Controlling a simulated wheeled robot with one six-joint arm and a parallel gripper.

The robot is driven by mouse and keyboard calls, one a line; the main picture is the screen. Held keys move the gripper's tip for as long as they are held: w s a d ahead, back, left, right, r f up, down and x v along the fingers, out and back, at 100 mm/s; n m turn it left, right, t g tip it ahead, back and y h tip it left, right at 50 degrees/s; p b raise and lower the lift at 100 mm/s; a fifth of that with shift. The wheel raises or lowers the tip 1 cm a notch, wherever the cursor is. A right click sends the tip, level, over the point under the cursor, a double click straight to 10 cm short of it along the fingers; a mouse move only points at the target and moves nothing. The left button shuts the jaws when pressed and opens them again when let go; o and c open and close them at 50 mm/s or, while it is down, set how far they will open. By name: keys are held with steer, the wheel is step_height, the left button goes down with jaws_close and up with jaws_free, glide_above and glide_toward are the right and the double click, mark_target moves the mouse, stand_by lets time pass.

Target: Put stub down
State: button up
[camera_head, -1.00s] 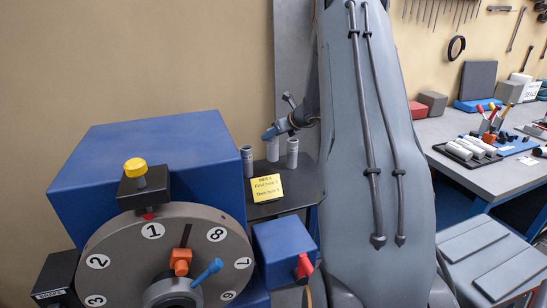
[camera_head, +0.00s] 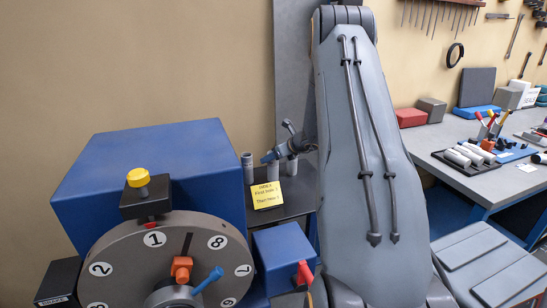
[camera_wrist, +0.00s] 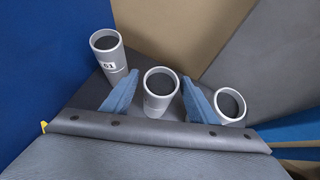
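Three grey cylindrical stubs stand on the dark shelf. In the wrist view the middle stub (camera_wrist: 160,92) is between my blue fingertips; narrow gaps show beside it, so my gripper (camera_wrist: 159,76) looks open around it. The left stub (camera_wrist: 111,58) bears a label that looks like "61". The right stub (camera_wrist: 229,104) is just outside my right finger. In the head view my gripper (camera_head: 268,157) is at the top of the middle stub (camera_head: 272,172) and hides its rim. The left stub (camera_head: 248,168) and the right stub (camera_head: 291,167) flank it.
A yellow note (camera_head: 267,195) stands in front of the stubs. A blue machine with a numbered wheel (camera_head: 215,262) fills the left, with a blue box (camera_head: 283,250) beside it. A wall lies close behind. A workbench (camera_head: 480,184) with parts stands at right.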

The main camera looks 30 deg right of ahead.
steer(key=shift+r, duration=0.1)
steer(key=b+v, duration=0.2)
steer(key=v, duration=1)
stand_by(0.5)
